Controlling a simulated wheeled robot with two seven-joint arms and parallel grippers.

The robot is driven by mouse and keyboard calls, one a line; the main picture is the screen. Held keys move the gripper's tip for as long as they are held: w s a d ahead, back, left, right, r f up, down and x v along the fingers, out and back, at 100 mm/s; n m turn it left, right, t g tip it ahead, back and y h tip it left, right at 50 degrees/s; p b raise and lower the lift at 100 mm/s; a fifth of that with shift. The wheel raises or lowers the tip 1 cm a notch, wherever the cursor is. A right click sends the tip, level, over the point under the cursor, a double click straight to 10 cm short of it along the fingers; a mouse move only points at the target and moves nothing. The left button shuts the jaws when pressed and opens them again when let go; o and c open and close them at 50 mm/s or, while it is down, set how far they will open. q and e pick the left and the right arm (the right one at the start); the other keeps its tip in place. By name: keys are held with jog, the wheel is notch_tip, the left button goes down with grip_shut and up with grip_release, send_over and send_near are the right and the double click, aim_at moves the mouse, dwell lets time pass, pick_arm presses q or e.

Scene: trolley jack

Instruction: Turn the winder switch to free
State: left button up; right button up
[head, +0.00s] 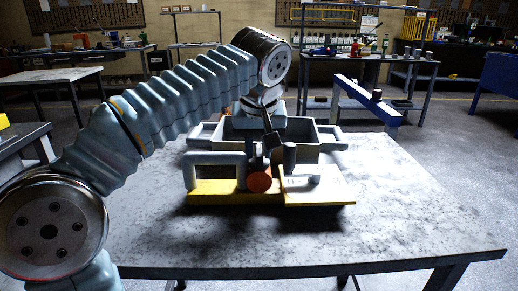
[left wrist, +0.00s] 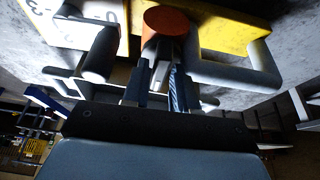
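The winder unit stands on the table on a yellow base (head: 218,191). It has a grey loop handle (head: 215,160), a round orange-red knob (head: 260,182) at its front and a grey post (head: 290,158) beside it. The orange knob also shows in the left wrist view (left wrist: 165,19). My left gripper (head: 268,145) points down just behind and above the knob. In the left wrist view, its dark fingers (left wrist: 160,80) stand on either side of a narrow gap close to the knob's stem. Whether they touch or grip anything is unclear. My right gripper is out of view.
A grey tray with side handles (head: 330,131) stands behind the unit. A pale plate (head: 325,192) with markings adjoins the yellow base on the right. The table's front and right (head: 400,215) are bare. A blue-and-white frame (head: 365,104) and workbenches stand behind.

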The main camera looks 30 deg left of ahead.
pick_arm(q)
jog(key=shift+c, duration=0.2)
grip_shut()
jog(key=m+h+p, duration=0.1)
jog(key=m, duration=0.3)
jog(key=shift+a+r+t, duration=0.1)
jog(key=shift+a+t, duration=0.05)
jog(key=shift+t, duration=0.25)
jog(key=m+h, duration=0.1)
jog(key=m, duration=0.1)
jog(key=shift+m, duration=0.4)
jog(key=m+h, duration=0.1)
jog(key=m, duration=0.1)
jog(key=m+h, duration=0.1)
jog(key=m, duration=0.2)
jog(key=shift+a+g, duration=0.15)
jog(key=shift+g, duration=0.15)
jog(key=m+h, duration=0.1)
jog(key=m, duration=0.2)
jog(key=m+g+h, duration=0.1)
jog(key=m, duration=0.2)
jog(key=shift+w+a+g, duration=0.15)
jog(key=shift+g, duration=0.15)
